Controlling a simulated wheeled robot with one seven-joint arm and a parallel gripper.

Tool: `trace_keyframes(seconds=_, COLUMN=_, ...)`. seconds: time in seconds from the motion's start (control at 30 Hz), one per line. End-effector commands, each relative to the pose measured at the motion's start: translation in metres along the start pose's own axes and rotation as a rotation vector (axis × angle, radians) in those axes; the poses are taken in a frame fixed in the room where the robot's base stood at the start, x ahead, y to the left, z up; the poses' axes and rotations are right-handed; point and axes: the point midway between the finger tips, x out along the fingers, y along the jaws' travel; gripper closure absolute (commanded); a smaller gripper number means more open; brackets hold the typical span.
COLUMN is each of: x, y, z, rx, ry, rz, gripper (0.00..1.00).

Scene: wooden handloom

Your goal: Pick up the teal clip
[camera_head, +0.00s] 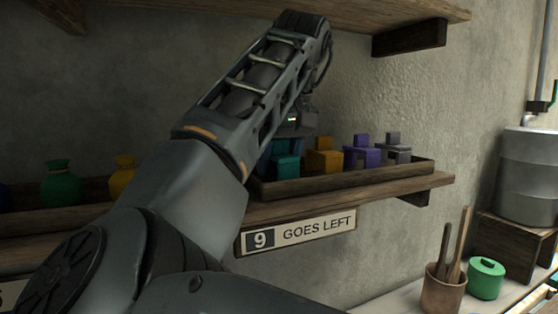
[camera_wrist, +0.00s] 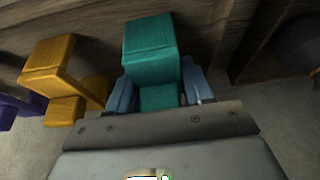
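The teal clip (camera_wrist: 149,50) has a block-shaped upper part above a smaller lower block. In the head view the teal clip (camera_head: 285,166) is at the left end of the row in the wooden tray, partly hidden by my arm. My gripper (camera_wrist: 160,84) is down at the clip, with one blue-grey finger on each side of its lower block. The fingers look very close to the block; whether they press on it cannot be told. In the head view my gripper (camera_head: 292,133) is just above the clip and mostly hidden.
An orange clip (camera_wrist: 50,55) stands close left of the teal one in the wrist view. Purple (camera_head: 361,157) and grey (camera_head: 397,153) clips stand further right in the tray (camera_head: 350,184). The tray sits on a shelf, with another shelf (camera_head: 250,14) above.

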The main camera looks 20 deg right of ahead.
Motion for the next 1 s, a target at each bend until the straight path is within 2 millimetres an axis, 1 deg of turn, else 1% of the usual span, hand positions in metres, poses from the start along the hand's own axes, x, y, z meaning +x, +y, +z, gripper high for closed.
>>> trace_keyframes(seconds=0.03, x=0.0, y=0.0, z=0.0, rx=0.0, ry=0.0, rz=0.0, gripper=0.54)
trace_keyframes(seconds=0.33, x=0.0, y=0.0, z=0.0, rx=0.0, ry=0.0, rz=0.0, gripper=0.83)
trace_keyframes(seconds=0.67, x=-0.002, y=0.0, z=-0.002, rx=0.0, ry=0.0, rz=0.0, gripper=0.83)
trace_keyframes(seconds=1.0, x=-0.015, y=-0.002, z=-0.016, rx=-0.001, ry=0.0, rz=0.001, gripper=0.83)
